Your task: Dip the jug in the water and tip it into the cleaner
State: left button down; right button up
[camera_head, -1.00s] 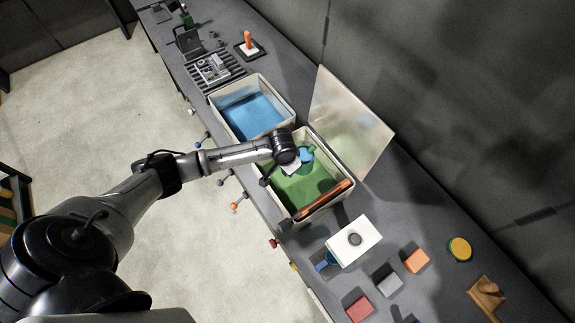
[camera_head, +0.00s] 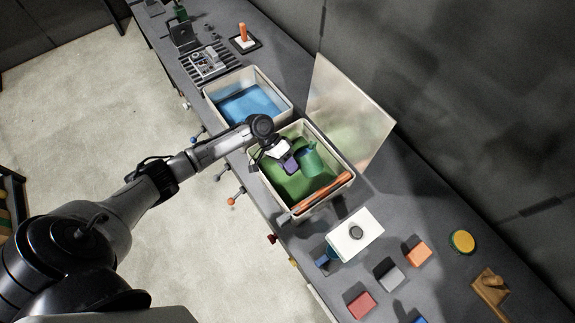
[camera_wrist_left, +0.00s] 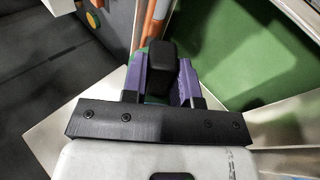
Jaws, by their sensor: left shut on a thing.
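The green jug (camera_head: 309,161) is held tilted in the tub of green cleaner (camera_head: 347,178), over or in the green liquid. My left gripper (camera_head: 291,163) is shut on the jug. Its purple fingers (camera_wrist_left: 161,82) show in the left wrist view, with a dark block between them and only a sliver of green; most of the jug is hidden there. The jug's mouth and contents cannot be made out now. The tub of blue water (camera_head: 225,88) stands beside the cleaner tub, farther up the counter. My right gripper is not in view.
A white box (camera_head: 355,233) and several coloured blocks lie farther right. Levers with coloured knobs line the counter's front.

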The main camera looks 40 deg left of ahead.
pick_arm(q)
jog(key=shift+d+f+h+b, duration=0.15)
jog(key=shift+f+h+b, duration=0.05)
jog(key=shift+h+b, duration=1)
jog(key=h+b, duration=0.3)
jog(key=shift+d+f, duration=0.1)
jog(key=shift+n+h+b, duration=0.3)
jog(key=shift+h+b, duration=0.6)
jog(key=shift+b, duration=0.15)
jog(key=shift+d, duration=0.1)
jog(key=shift+g, duration=0.3)
